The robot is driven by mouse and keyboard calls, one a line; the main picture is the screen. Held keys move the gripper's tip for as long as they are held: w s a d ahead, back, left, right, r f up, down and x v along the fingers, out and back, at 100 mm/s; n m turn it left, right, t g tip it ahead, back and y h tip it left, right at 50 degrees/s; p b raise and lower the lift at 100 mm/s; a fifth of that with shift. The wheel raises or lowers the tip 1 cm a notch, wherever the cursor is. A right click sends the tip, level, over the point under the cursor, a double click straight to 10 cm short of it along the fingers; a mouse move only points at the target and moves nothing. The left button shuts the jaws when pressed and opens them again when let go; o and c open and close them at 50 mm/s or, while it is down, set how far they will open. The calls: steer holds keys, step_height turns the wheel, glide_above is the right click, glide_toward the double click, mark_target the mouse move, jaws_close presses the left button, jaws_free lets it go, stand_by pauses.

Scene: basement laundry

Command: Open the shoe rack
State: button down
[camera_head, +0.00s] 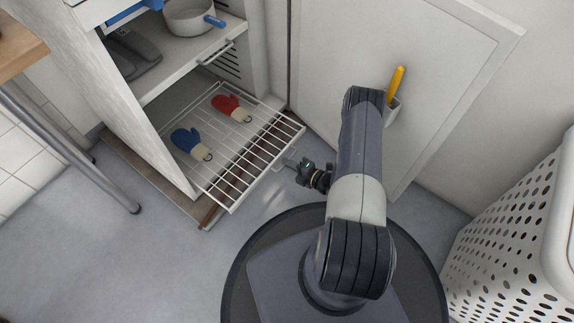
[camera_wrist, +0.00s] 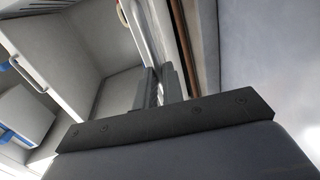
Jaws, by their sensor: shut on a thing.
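The shoe rack (camera_head: 238,173) is a white wire shelf at the bottom of an open cabinet. It sticks out past the cabinet front, over the floor. A blue mitt (camera_head: 187,142) and a red mitt (camera_head: 228,106), both with pale cuffs, lie on it. My gripper (camera_head: 285,162) is at the middle of the rack's front edge. In the wrist view, the fingers of my gripper (camera_wrist: 160,88) are shut on a light rail (camera_wrist: 143,35), the front of the rack. The exact contact is partly hidden by the fingers.
A shelf above the rack holds a white pot (camera_head: 188,17) and a dark grey object (camera_head: 133,54). A white perforated basket (camera_head: 515,225) stands at the right. A table leg (camera_head: 75,150) is at the left. Floor is clear in front.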

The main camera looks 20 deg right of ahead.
steer(key=c, duration=1.5)
jaws_free()
steer(key=shift+c, duration=0.2)
steer(key=shift+r+p, duration=0.35)
steer(key=shift+r, duration=0.2)
steer(key=o, duration=1.1)
step_height(320, 180, up, 8)
steer(key=p, duration=0.4)
steer(key=shift+w+r, duration=0.1)
steer(key=shift+r, duration=0.5)
steer(key=shift+c, duration=0.4)
steer(key=shift+r+p, duration=0.2)
steer(key=shift+p, duration=0.1)
steer(key=c, duration=1)
steer(key=shift+f, duration=0.35)
